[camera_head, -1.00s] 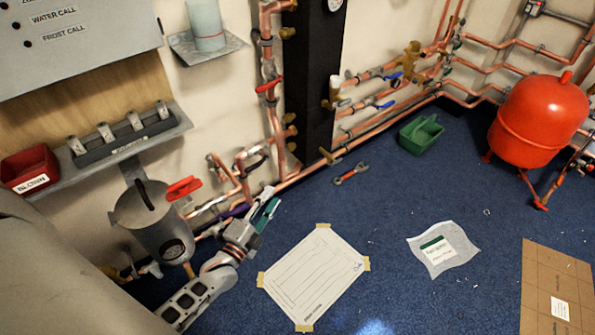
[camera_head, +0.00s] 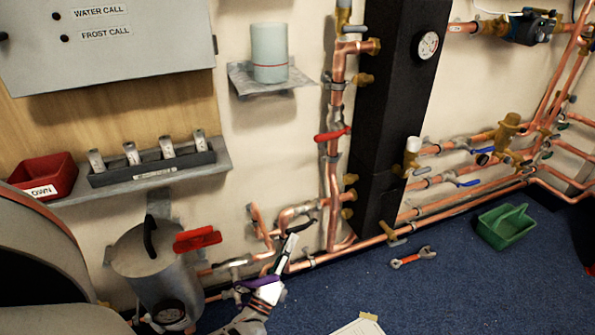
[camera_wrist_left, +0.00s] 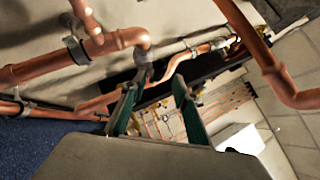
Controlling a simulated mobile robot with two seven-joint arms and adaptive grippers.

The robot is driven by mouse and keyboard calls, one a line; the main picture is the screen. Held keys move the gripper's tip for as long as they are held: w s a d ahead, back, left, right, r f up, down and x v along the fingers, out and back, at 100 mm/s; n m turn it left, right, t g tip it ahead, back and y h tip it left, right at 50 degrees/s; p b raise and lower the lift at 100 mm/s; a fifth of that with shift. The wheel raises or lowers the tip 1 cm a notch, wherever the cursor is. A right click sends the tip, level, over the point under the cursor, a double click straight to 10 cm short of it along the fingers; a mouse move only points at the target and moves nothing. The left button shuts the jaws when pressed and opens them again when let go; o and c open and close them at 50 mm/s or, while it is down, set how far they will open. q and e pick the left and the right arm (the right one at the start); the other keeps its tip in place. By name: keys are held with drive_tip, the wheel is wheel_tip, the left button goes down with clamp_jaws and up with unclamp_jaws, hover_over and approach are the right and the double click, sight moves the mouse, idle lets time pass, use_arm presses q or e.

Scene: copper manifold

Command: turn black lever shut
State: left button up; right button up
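A black lever (camera_head: 306,229) sits on the copper pipework low on the wall, left of the tall black column. My left gripper (camera_head: 284,258) is just below and left of it, its fingers pointing up toward the pipes. In the left wrist view, the two green-edged fingers (camera_wrist_left: 158,108) are apart with nothing clearly held between them. Copper pipes and a dark bar lie beyond the fingertips; I cannot tell whether that bar is the lever. Another black handle (camera_head: 150,236) stands on the lid of the grey metal pot (camera_head: 150,265). My right gripper is not in view.
A red lever (camera_head: 332,134) is on the vertical pipe above. A red handle (camera_head: 197,239) is beside the pot, and a purple lever (camera_head: 256,282) is close to my left gripper. The black column (camera_head: 395,110) stands right. A wrench (camera_head: 412,257) and green caddy (camera_head: 505,226) lie on blue carpet.

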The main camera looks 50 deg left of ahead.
sight(296, 227)
use_arm(q)
drive_tip(key=shift+x, duration=2.65)
clamp_jaws()
